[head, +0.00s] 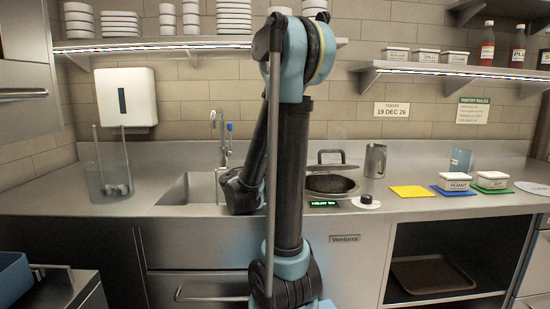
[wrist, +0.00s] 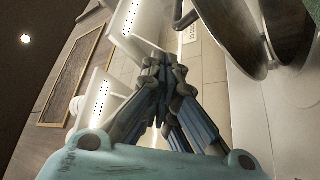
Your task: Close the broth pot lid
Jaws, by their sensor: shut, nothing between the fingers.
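The broth pot (head: 330,185) is a dark round well sunk in the steel counter, right of my arm in the head view. Its lid (head: 333,168) is open, raised at the pot's back edge, with a dark handle on top. In the wrist view, two dark discs at the upper right look like the lid (wrist: 234,35) and the pot (wrist: 290,28). My gripper (wrist: 160,68) is shut and empty, its fingertips together, to the left of these discs in that view. In the head view my arm hides the gripper's fingers, and I cannot tell their gap to the lid.
A green-lit display (head: 323,203) and a black knob (head: 366,199) sit before the pot. A steel canister (head: 375,160) stands to its right, then a yellow mat (head: 412,191) and labelled tubs. The sink (head: 188,188) is left. A lit shelf (head: 200,45) hangs above.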

